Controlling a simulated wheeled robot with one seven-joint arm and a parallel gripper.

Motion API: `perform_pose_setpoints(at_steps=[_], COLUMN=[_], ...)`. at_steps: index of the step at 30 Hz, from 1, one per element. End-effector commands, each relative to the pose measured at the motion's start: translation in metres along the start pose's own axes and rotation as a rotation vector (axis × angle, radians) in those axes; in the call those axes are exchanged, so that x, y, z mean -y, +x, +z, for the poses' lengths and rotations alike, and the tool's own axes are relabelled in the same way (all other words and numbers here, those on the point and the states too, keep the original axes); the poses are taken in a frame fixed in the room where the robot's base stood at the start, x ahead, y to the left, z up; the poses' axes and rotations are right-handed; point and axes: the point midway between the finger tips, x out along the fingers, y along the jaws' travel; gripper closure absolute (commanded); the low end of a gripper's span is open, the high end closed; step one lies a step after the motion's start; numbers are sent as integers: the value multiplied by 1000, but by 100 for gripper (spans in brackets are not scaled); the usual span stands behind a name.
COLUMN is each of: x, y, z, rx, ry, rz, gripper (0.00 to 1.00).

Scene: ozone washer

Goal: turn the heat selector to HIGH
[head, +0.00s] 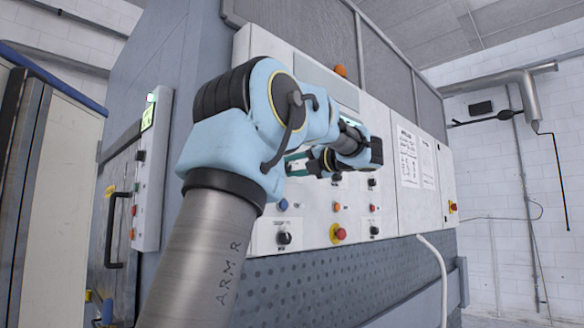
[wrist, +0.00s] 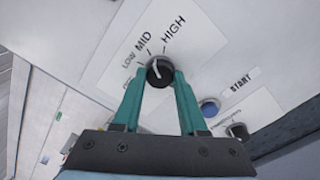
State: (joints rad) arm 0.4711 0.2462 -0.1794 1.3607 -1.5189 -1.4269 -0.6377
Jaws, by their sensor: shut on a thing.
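The heat selector (wrist: 160,73) is a round black knob on a white label plate marked LOW, MID and HIGH. Its pale pointer line is tilted up and left, on the MID side and away from HIGH; I cannot tell the exact tick. My gripper (wrist: 160,78) has its two teal fingers shut on the knob, one on each side. In the head view, my gripper (head: 297,163) is at the white control panel (head: 412,212), partly behind my arm, and the selector is hidden there.
A blue button (wrist: 210,107) by START and another black knob (wrist: 238,131) sit right of the selector. Lower on the panel are a red emergency stop (head: 339,234) and black knobs (head: 284,238). A pale hose (head: 440,270) hangs at the right.

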Motion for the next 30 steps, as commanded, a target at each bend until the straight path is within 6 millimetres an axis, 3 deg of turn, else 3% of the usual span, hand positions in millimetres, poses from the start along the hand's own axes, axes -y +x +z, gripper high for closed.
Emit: perform_pose_setpoints(at_steps=[18, 30], x=[0, 0], y=[0, 0], z=[0, 0], rx=[8, 10], ry=[454, 564], rz=[6, 8], gripper=[100, 100])
